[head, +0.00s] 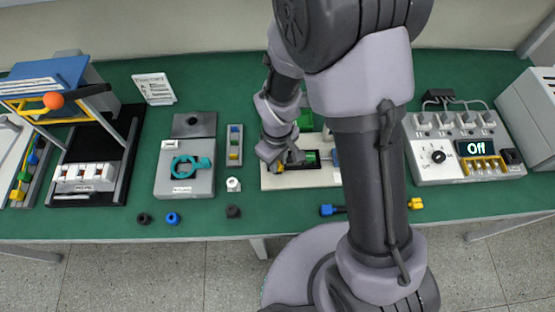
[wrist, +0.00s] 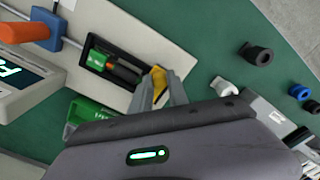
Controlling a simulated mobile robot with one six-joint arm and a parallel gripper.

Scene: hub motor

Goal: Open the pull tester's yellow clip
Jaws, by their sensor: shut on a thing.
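The pull tester (head: 268,183) is a pale base on the green table, partly hidden behind my arm in the head view. In the wrist view its pale plate (wrist: 125,42) has a dark slot holding a green block (wrist: 98,60). The yellow clip (wrist: 158,76) is at the end of this slot. My gripper (wrist: 161,88) is shut on the clip, with its grey fingers on either side of it. In the head view my gripper (head: 284,160) is over the left part of the tester. The fingers cover part of the clip, so its exact position is unclear.
The tester's orange handle (wrist: 25,32) and a lit display (wrist: 14,74) are at the left of the wrist view. A green bin (wrist: 92,113) lies close to my gripper. A white fitting (head: 233,184) and a black ring (head: 233,211) stand left of the tester.

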